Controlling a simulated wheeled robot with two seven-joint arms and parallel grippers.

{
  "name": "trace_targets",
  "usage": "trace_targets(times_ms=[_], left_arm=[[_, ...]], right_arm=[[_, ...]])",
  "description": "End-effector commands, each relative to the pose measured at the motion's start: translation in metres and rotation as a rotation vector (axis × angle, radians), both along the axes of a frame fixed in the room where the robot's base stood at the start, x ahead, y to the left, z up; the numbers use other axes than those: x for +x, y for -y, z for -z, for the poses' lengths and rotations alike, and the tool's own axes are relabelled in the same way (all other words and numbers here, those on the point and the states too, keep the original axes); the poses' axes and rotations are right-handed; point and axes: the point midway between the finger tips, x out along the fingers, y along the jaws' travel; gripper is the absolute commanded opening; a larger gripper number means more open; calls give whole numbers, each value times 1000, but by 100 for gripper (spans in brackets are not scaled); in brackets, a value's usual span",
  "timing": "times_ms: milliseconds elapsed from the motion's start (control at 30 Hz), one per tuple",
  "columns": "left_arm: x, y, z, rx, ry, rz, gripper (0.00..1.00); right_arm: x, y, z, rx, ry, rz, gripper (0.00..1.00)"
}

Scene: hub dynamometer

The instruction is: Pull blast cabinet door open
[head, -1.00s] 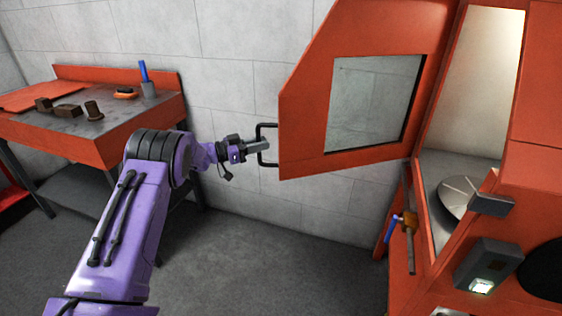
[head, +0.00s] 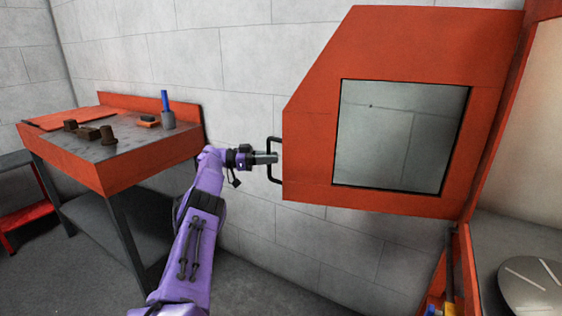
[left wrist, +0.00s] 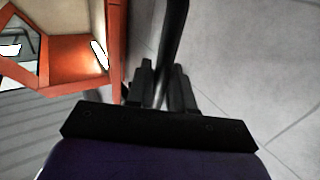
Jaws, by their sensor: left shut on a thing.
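The orange blast cabinet door (head: 310,140) with its square window (head: 400,135) stands swung open to the left of the cabinet (head: 508,120). A black bar handle (head: 271,172) sits on its free left edge. My left gripper (head: 272,158) is shut on this handle, with the purple arm reaching up from below. In the left wrist view the gripper fingers (left wrist: 162,88) close around the dark handle bar (left wrist: 172,40). My right gripper is in no view.
A round disc (head: 530,285) sits inside the cabinet at the lower right. Open floor lies between bench and cabinet.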

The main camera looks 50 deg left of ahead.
Motion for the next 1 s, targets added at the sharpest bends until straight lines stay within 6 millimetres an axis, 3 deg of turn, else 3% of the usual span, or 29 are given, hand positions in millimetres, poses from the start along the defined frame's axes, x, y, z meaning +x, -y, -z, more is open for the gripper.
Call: trace_targets(times_ms=[233,267,300,600,800,1000], left_arm=[[0,-1,1,1,-4,-3,0],[1,-1,2,1,-4,-3,28],[1,0,2,0,-4,-3,37],[4,2,-1,1,-2,3,37],[2,0,-34,1,-1,0,37],[-8,12,-49,-5,0,0,37]], right_arm=[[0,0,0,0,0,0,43],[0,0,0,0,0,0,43],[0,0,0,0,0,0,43],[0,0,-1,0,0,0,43],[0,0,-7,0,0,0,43],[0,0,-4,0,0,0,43]])
